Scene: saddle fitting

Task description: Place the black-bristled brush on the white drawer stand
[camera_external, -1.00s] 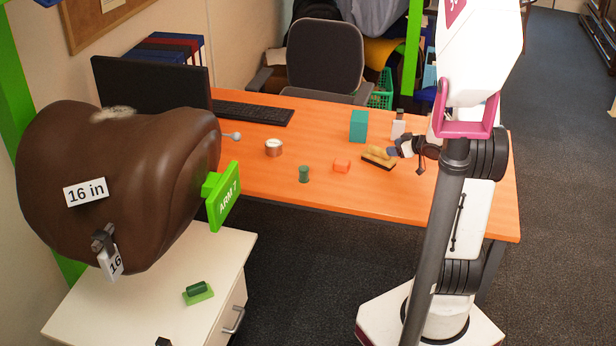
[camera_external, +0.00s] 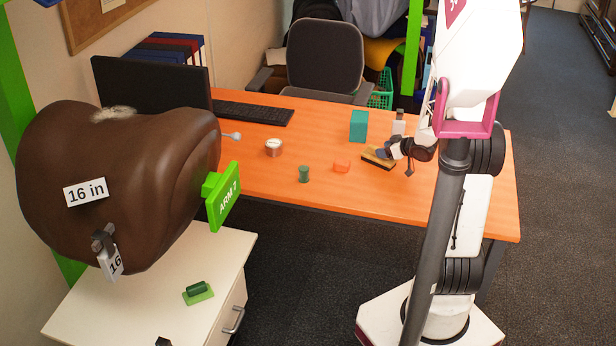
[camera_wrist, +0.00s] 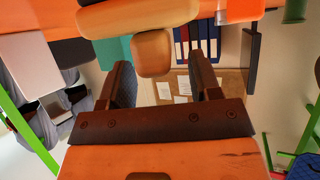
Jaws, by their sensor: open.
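The black-bristled brush (camera_external: 376,160) lies on the orange desk, with a tan wooden body and dark bristles underneath. My gripper (camera_external: 390,152) is at its right end and hides part of the brush. In the wrist view, the wooden body (camera_wrist: 140,14) and its rounded handle (camera_wrist: 152,52) show just past the open fingers (camera_wrist: 165,70). The handle lies in line with the gap, nearer the left finger; I cannot tell whether it is between the fingertips. The white drawer stand (camera_external: 228,256) is at the lower left, below the brown saddle.
A brown saddle (camera_external: 130,180) with a green arm sign (camera_external: 223,197) overhangs the stand. A green block-like item (camera_external: 198,292) lies on its top. On the desk are an orange block (camera_external: 342,166), green spool (camera_external: 304,174), tin (camera_external: 274,147), and teal box (camera_external: 359,126).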

